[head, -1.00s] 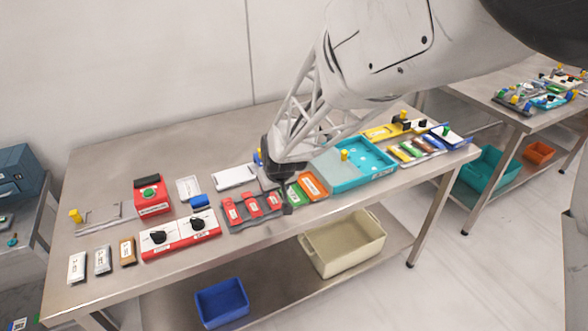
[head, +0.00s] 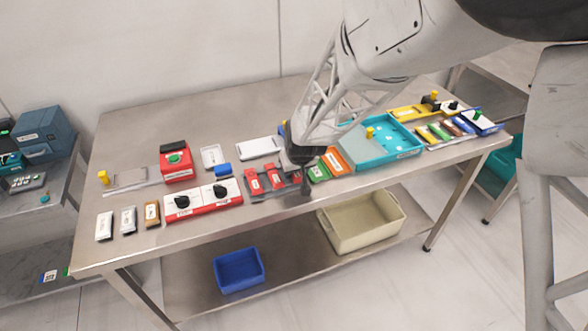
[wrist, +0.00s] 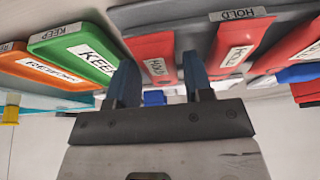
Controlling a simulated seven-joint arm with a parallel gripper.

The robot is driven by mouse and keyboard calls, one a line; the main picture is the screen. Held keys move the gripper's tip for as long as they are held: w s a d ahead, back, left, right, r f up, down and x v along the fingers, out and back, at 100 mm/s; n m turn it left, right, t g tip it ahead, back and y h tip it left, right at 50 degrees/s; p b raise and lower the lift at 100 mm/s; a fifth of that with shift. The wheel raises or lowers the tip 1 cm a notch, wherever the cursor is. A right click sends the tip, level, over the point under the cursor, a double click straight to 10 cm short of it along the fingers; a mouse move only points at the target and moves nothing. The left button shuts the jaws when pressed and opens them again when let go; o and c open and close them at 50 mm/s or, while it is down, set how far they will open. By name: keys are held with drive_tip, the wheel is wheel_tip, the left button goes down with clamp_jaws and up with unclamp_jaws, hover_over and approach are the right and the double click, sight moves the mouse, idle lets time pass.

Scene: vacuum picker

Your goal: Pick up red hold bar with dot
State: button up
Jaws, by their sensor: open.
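Three red bars labelled HOLD lie side by side in a grey holder (wrist: 190,13). In the head view they are the left bar (head: 253,180), the middle bar (head: 274,176) and the right bar (head: 294,177), partly hidden by my gripper. In the wrist view the order is reversed: the bar nearest the green one (wrist: 155,55), the middle one (wrist: 238,42) and the far one (wrist: 297,48). I cannot make out a dot on any. My gripper (wrist: 160,62) is open and empty, its fingers on either side of the bar nearest the green one. Contact cannot be told.
A green KEEP bar (wrist: 78,50) and an orange bar (wrist: 25,62) lie close beside the holder. A teal tray (head: 398,149) stands to the right, a red-and-white two-knob box (head: 203,200) to the left. The table's front strip (head: 150,238) is clear.

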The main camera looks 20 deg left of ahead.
drive_tip(key=shift+c, duration=0.2)
drive_tip(key=c, duration=0.7)
drive_tip(key=shift+r, duration=0.1)
drive_tip(key=shift+r, duration=0.85)
drive_tip(key=shift+v, duration=0.95)
drive_tip(key=s+d+r, duration=0.1)
drive_tip(key=s+d, duration=0.8)
drive_tip(key=s, duration=0.3)
drive_tip(key=shift+d+r, duration=0.15)
drive_tip(key=shift+d, duration=0.1)
